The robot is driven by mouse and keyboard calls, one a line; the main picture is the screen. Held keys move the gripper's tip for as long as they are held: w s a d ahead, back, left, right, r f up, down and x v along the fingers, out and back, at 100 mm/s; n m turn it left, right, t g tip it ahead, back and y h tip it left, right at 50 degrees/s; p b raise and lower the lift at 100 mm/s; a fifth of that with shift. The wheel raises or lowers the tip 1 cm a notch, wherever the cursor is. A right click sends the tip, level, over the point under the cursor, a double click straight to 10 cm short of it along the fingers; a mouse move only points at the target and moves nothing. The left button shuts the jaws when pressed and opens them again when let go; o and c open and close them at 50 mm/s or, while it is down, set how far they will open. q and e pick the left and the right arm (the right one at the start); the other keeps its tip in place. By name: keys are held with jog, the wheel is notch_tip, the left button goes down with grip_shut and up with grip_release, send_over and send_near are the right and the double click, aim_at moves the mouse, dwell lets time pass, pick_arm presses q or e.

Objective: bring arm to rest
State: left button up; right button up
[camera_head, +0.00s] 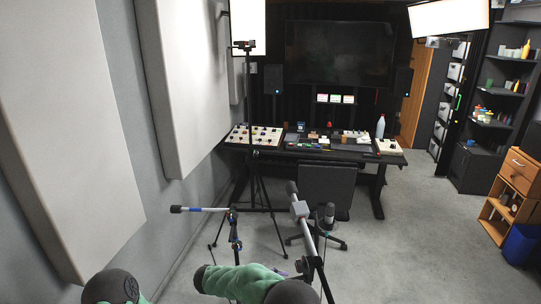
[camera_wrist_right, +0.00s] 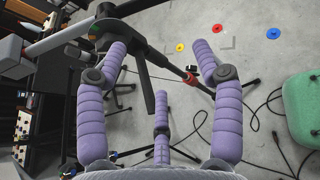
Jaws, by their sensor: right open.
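In the right wrist view my right gripper (camera_wrist_right: 160,75) shows three purple padded fingers spread wide apart with nothing between them. Beyond the fingers are a black stand and grey floor. In the head view green and dark grey parts of my arms show along the bottom edge, one at the lower left and one at the bottom middle. My left gripper does not show in either view. No car door shows in these frames.
A stand with a grey tube (camera_head: 301,210) and a tripod (camera_head: 235,240) stand close in front. Behind are a chair (camera_head: 327,187) and a desk (camera_head: 335,154). Padded panels (camera_head: 60,130) line the left wall. Cables (camera_wrist_right: 270,125) lie on the floor. Open floor lies to the right.

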jog(key=s+d+f+m+g+y+b, duration=0.1)
jog(key=s+d+f+g+y, duration=0.15)
jog(key=f, duration=0.55)
jog(key=s+d+f+g+y+b, duration=0.1)
jog(key=s+f+y, duration=0.15)
jog(key=f, duration=0.55)
jog(key=s+f+m+g+y+b, duration=0.4)
jog(key=s+f+m+y, duration=0.7)
jog(key=s+f, duration=0.8)
pick_arm(q)
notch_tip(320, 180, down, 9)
jog(key=b, duration=0.3)
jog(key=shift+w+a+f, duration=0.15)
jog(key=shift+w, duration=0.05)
pick_arm(e)
jog(key=s+d+m+t, duration=0.3)
jog(key=s+m+t, duration=0.1)
jog(key=m, duration=0.6)
jog(key=shift+s+d+f+m, duration=0.15)
jog(key=shift+s+d+m, duration=0.2)
jog(key=shift+s, duration=0.1)
